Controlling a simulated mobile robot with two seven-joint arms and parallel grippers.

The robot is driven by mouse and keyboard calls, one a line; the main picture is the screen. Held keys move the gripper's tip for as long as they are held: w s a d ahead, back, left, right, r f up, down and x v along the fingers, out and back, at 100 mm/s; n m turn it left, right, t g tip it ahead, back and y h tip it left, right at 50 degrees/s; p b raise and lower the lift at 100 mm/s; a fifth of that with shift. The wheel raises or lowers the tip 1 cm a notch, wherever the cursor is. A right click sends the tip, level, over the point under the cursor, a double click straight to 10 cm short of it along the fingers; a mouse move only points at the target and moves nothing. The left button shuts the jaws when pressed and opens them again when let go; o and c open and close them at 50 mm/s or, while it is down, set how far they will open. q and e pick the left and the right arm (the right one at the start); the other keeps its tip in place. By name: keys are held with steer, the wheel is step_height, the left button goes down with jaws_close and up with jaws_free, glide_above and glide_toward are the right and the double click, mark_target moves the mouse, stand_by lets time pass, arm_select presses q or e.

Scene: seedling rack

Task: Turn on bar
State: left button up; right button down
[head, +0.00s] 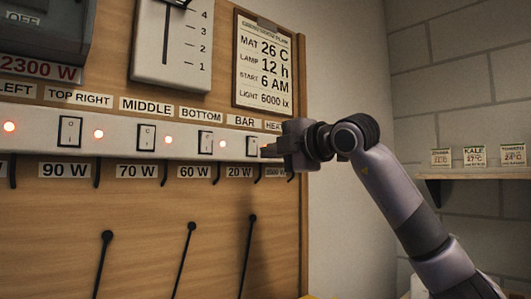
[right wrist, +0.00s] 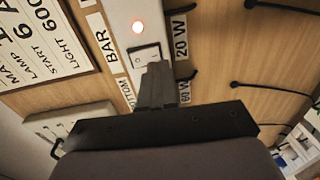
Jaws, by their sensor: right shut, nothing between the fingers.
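The BAR switch (head: 252,147) is a small white rocker in a dark frame on the white strip, below the BAR label (head: 245,121). My right gripper (head: 267,153) is shut and empty, with its fingertips at the right side of this switch. In the right wrist view the closed fingertips (right wrist: 156,72) overlap the lower part of the BAR switch (right wrist: 146,54); I cannot tell whether they touch it. My left gripper is not in view.
The white strip (head: 110,147) carries several other switches with lit red lamps. Dark hooks and cables hang below it on the wooden board (head: 150,225). A chart (head: 263,65) hangs above. A shelf (head: 470,177) with small labelled cards is at the right.

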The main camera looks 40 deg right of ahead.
arm_select(q)
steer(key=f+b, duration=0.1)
steer(key=b, duration=0.1)
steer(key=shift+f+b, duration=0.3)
steer(key=shift+b, duration=0.1)
arm_select(e)
steer(key=s+d+f, duration=0.1)
steer(key=s, duration=0.9)
steer(key=shift+s, duration=0.25)
steer(key=shift+f, duration=0.1)
